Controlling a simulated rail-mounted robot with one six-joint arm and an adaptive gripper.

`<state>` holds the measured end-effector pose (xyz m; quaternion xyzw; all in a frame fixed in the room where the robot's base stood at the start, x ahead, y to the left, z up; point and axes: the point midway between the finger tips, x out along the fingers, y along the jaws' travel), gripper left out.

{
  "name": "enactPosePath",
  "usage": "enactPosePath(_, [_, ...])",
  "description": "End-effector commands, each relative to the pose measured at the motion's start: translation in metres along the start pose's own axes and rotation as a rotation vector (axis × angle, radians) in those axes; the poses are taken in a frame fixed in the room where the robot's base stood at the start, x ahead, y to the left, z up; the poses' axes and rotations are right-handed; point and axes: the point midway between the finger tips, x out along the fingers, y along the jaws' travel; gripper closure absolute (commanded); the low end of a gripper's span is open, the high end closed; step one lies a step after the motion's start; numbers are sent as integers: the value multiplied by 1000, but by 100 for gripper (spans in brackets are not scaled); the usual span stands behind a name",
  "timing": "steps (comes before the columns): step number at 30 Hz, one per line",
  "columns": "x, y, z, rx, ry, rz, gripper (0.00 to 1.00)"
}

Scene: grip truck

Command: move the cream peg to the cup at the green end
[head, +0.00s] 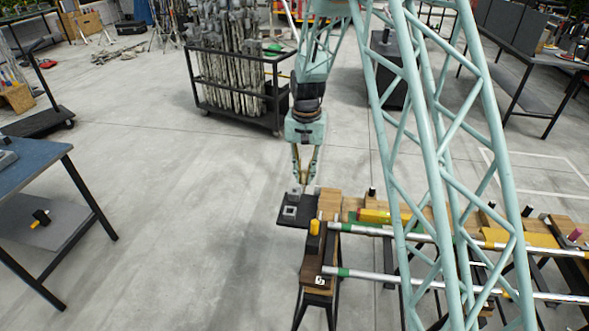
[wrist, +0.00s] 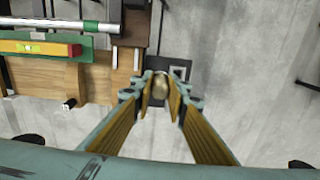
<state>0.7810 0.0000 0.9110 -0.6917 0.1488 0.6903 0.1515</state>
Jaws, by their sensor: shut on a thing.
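My gripper (head: 305,180) points down at the left end of the wooden bench, above a dark plate (head: 283,221). In the wrist view its fingers close around the cream peg (wrist: 160,88), which shows tan and rounded between the fingertips. In the head view I cannot make the peg out clearly. A grey square cup (head: 290,211) sits on the plate, just below and left of the fingertips; a square cup also shows beyond the peg in the wrist view (wrist: 178,72). I cannot tell whether the peg touches a cup. Green bands (head: 334,226) mark the rail ends near this side.
A yellow peg (head: 314,227) stands on the bench's left end, close to the plate. Silver rails (head: 375,275) run right along the bench. A cart of stands (head: 230,75) is behind. A blue-topped table (head: 30,175) is at left, with open floor between.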

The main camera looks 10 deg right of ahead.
Motion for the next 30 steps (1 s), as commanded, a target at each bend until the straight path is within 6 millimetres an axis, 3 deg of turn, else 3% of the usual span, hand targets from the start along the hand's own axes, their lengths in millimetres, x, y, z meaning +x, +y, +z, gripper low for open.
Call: enactPosePath(30, [61,-48,-104,962,4,-2,100])
